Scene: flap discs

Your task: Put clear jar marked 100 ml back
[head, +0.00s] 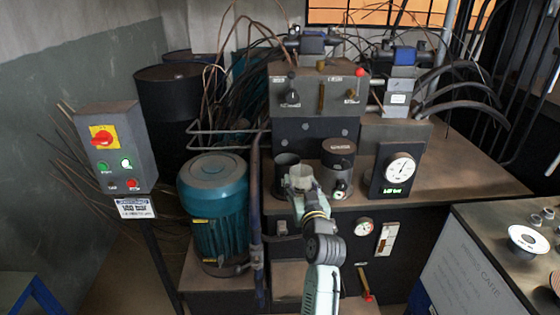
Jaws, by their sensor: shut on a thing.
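My gripper (301,186) reaches up from the front to the front edge of the dark bench top. It is shut on a small pale, clear-looking jar (301,172), whose upper part shows above the fingers. The jar looks roughly upright. Its 100 ml marking is too small to read, and its lower part is hidden by the gripper. I cannot tell whether its base touches the bench.
A dark open cylinder (284,176) stands close left of the gripper, and a dark capped cylinder (339,160) close right. A gauge box (394,172) stands farther right. A teal motor (213,205) is at left. The right bench top (470,180) has free room.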

